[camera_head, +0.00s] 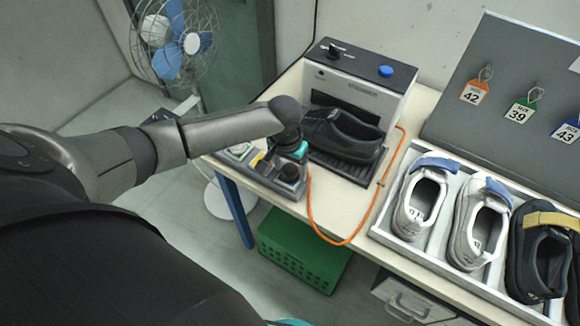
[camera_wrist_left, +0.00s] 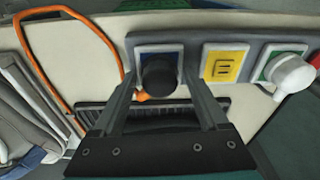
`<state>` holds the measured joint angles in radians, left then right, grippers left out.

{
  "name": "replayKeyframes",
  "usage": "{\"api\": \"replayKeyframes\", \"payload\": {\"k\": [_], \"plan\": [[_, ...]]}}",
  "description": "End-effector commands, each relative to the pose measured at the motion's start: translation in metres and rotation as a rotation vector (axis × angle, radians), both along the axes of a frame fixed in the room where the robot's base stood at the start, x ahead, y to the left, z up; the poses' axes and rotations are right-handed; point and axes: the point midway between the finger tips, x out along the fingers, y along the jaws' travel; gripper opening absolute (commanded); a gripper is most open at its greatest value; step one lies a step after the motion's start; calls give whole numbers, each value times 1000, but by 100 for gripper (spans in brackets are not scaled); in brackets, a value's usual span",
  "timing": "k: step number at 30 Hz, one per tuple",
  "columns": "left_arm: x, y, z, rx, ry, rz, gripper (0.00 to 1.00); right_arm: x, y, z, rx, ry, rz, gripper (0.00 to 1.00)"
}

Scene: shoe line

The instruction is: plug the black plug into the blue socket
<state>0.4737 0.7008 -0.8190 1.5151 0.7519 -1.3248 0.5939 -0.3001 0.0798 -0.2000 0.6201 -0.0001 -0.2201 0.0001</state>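The black plug (camera_wrist_left: 159,74) stands at the blue socket (camera_wrist_left: 146,52), at the left end of the socket strip in the left wrist view. It covers the socket's middle and looks seated, though its base is hidden. In the head view the plug (camera_head: 290,173) is upright at the strip's near right end. My left gripper (camera_head: 291,160) is just above it, pointing down. In the wrist view its fingers (camera_wrist_left: 160,84) stand on both sides of the plug with small gaps. An orange cord shows beside the plug. My right gripper is not in view.
The grey strip (camera_wrist_left: 230,43) also has a yellow socket (camera_wrist_left: 224,67) and a white plug (camera_wrist_left: 289,73) at the green socket. A machine (camera_head: 357,85) with a black shoe (camera_head: 345,136) stands close behind. The orange cord (camera_head: 333,240) loops over the table edge. A shoe tray (camera_head: 440,262) is right.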

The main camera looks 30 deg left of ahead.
Motion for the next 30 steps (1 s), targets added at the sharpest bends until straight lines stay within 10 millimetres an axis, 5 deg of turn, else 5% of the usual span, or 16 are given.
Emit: {"api": "replayKeyframes", "payload": {"k": [14, 30], "plan": [[-1, 0, 8, -1, -2, 0, 89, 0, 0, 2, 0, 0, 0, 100], [-14, 0, 121, 0, -4, -1, 89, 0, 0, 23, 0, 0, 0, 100]]}}
